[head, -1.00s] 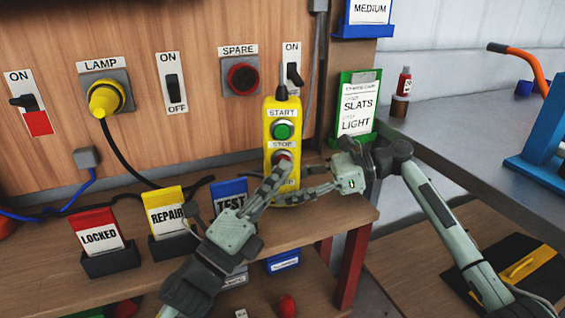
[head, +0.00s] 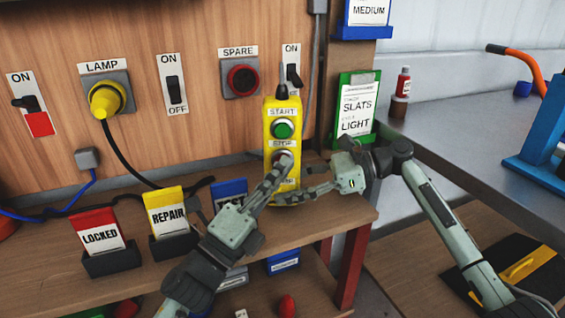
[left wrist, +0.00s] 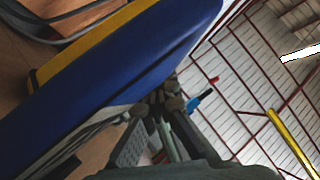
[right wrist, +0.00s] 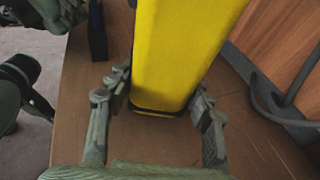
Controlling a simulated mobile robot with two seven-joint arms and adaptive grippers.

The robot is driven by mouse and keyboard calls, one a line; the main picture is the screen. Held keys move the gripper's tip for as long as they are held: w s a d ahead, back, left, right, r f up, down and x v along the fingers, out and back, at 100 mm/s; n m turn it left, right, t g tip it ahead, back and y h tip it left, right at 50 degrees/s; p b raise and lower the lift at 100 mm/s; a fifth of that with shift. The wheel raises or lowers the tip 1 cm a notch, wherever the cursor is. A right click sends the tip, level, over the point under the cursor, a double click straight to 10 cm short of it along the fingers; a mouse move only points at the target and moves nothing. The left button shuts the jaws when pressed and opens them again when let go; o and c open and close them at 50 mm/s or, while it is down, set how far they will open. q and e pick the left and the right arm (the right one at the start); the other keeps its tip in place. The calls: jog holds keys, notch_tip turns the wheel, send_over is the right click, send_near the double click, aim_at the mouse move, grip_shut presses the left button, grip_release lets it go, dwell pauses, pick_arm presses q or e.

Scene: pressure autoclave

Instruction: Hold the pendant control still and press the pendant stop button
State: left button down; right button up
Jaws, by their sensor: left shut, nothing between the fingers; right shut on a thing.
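The yellow pendant control (head: 270,128) hangs upright in front of the wooden panel, with a green START button (head: 283,129) above the STOP button (head: 283,156). My left gripper (head: 280,166) is shut and empty, its fingertips in front of the STOP button and hiding most of it. I cannot tell whether they touch it. My right gripper (head: 287,195) is shut on the pendant's lower end. In the right wrist view the pendant (right wrist: 188,50) stands between the two fingers (right wrist: 160,98). The left wrist view shows my left fingers (left wrist: 160,120) but not the button.
A blue TEST card (head: 230,190) is partly behind my left gripper; REPAIR (head: 166,212) and LOCKED (head: 98,232) cards stand left on the bench. A green clipboard (head: 356,105) stands right. The panel carries a yellow lamp plug (head: 106,99) and switches. A large blue slab (left wrist: 110,70) fills much of the left wrist view.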

pick_arm(q)
jog(key=shift+w+a+f, duration=0.35)
pick_arm(e)
jog(key=shift+w+f, duration=0.1)
jog(key=shift+f, duration=0.05)
pick_arm(q)
jog(key=shift+s+a+f, duration=0.15)
jog(key=shift+s+f, duration=0.45)
jog(key=shift+f, duration=0.05)
pick_arm(e)
jog(key=shift+w+a, duration=0.1)
pick_arm(q)
jog(key=s, duration=0.5)
jog(key=shift+s+d+r, duration=0.1)
jog(key=shift+d+r, duration=0.1)
jog(key=shift+r, duration=0.05)
pick_arm(e)
jog(key=shift+f, duration=0.1)
dwell(0.3)
jog(key=o, duration=0.9)
